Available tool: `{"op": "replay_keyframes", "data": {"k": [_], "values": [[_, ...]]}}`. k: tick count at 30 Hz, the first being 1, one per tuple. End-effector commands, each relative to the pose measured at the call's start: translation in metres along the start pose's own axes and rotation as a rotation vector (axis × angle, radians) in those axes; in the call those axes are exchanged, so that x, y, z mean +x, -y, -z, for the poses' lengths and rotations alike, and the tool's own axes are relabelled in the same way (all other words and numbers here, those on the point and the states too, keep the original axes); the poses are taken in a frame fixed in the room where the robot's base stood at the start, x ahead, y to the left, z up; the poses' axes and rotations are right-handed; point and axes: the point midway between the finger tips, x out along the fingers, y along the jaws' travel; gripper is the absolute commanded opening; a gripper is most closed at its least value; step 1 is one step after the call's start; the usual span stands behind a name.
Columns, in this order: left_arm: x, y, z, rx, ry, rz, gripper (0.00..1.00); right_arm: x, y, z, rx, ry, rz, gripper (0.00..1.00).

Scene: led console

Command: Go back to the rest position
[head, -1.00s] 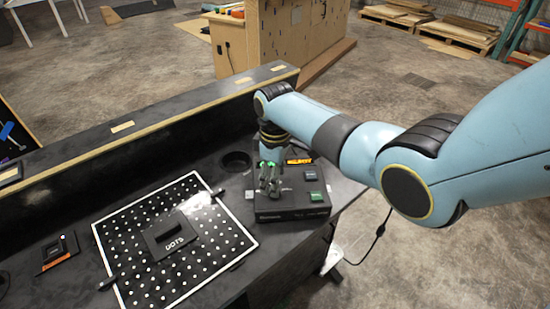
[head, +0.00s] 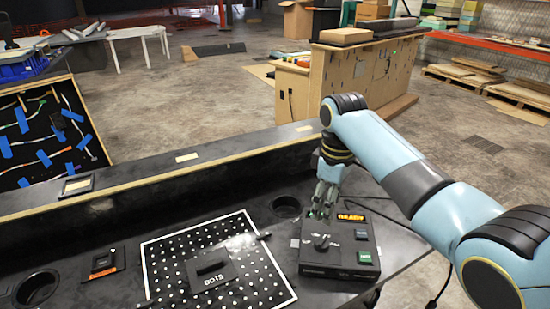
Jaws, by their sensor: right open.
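My right gripper (head: 323,208) hangs open at the back left edge of the black console box (head: 338,262), its fingers pointing down. The box has a lit display (head: 350,218) reading "READY", a dark knob (head: 322,241) and a green button (head: 364,257). The gripper looks empty. I cannot tell whether its tips touch the box. My left gripper is not in view.
A white-bordered dotted board (head: 160,283) with a black "DOTS" block (head: 211,274) lies left of the console. A round hole (head: 286,206) sits behind it. A raised black ledge (head: 150,173) runs along the back of the desk. A small orange-marked device (head: 103,262) lies at left.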

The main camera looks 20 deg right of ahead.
Motion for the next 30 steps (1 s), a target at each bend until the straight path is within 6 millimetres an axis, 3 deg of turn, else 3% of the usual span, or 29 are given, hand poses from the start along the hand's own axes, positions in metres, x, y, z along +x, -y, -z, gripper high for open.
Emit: {"op": "replay_keyframes", "data": {"k": [6, 8, 12, 18, 30], "values": [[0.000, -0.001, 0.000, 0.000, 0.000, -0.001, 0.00, 0.006, 0.009, -0.011, 0.024, -0.006, -0.015, 0.60], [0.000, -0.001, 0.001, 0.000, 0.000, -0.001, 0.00, 0.012, 0.021, -0.025, 0.055, -0.015, -0.033, 0.60], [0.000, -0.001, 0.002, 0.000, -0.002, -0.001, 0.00, 0.017, 0.064, -0.073, 0.172, -0.067, -0.094, 0.60], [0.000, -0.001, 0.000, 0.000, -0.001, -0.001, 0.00, -0.003, 0.112, -0.126, 0.314, -0.148, -0.146, 0.60], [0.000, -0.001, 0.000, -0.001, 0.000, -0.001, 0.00, -0.056, 0.167, -0.185, 0.480, -0.256, -0.178, 0.60]]}}
